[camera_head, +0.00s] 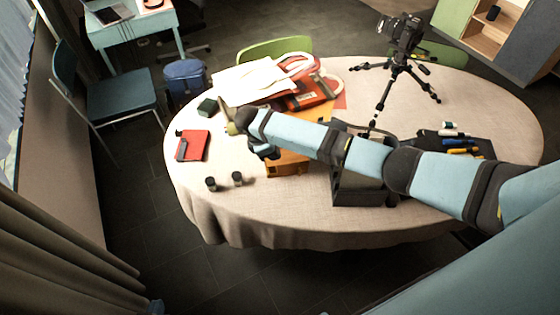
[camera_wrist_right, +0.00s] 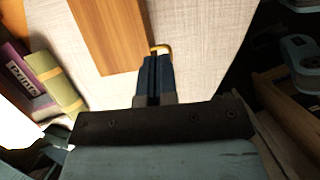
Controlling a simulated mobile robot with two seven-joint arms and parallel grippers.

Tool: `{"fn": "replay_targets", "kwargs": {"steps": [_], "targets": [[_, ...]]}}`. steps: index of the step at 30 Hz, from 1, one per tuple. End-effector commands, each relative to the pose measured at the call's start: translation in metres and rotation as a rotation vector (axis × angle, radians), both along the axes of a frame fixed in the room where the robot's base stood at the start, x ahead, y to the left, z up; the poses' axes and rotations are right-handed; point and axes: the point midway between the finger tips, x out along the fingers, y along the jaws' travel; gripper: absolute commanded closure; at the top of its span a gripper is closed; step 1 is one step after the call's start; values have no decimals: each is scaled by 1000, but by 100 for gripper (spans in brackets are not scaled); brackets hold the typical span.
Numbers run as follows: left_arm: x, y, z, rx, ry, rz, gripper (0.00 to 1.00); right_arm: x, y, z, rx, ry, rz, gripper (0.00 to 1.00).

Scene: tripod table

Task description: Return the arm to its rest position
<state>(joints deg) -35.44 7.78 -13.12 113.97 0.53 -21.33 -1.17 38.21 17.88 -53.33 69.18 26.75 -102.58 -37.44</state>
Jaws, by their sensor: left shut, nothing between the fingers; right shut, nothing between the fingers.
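My right arm reaches in from the right across the round table (camera_head: 220,215) in the head view. Its right gripper (camera_head: 268,153) is shut and empty, beside an orange-brown box (camera_head: 288,167) on the tabletop. In the right wrist view the shut fingers (camera_wrist_right: 153,75) show over pale cloth, close to the box's end (camera_wrist_right: 108,35) and a small yellow loop (camera_wrist_right: 161,48). The wrist hides part of the box in the head view. Only a small dark-blue tip of my left gripper (camera_head: 155,306) shows at the bottom left, off the table, shut and empty.
A black case (camera_head: 360,190) stands under the right forearm. A camera tripod (camera_head: 398,75) stands behind it. A red notebook (camera_head: 192,146), a dark green box (camera_head: 207,106) and two small canisters (camera_head: 238,178) lie left of the gripper. The front-left cloth is clear.

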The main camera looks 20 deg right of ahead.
Motion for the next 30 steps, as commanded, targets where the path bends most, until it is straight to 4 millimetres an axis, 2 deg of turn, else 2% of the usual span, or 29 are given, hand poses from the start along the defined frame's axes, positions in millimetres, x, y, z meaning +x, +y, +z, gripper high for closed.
{"fn": "replay_targets", "kwargs": {"steps": [9, 11, 14, 17, 22, 27, 30], "targets": [[0, -1, 1, -1, -2, -1, 100, 1, 4, 8, 1, 1, 1, 100], [0, -1, 1, -1, -2, -1, 100, -1, 5, 5, 7, -2, 0, 100], [0, -1, 1, -1, -3, -1, 100, -13, 17, -9, 53, -27, -3, 100], [1, 0, 1, -1, -4, 1, 100, -37, 40, -36, 153, -88, -27, 100], [2, 1, 2, 1, -5, 2, 100, -91, 86, -76, 394, -244, -137, 100], [2, 2, 2, 2, -6, 3, 100, -141, 111, -90, 616, -410, -309, 100], [2, 2, 2, 1, -4, 2, 100, -169, 112, -89, 724, -512, -424, 100]]}}
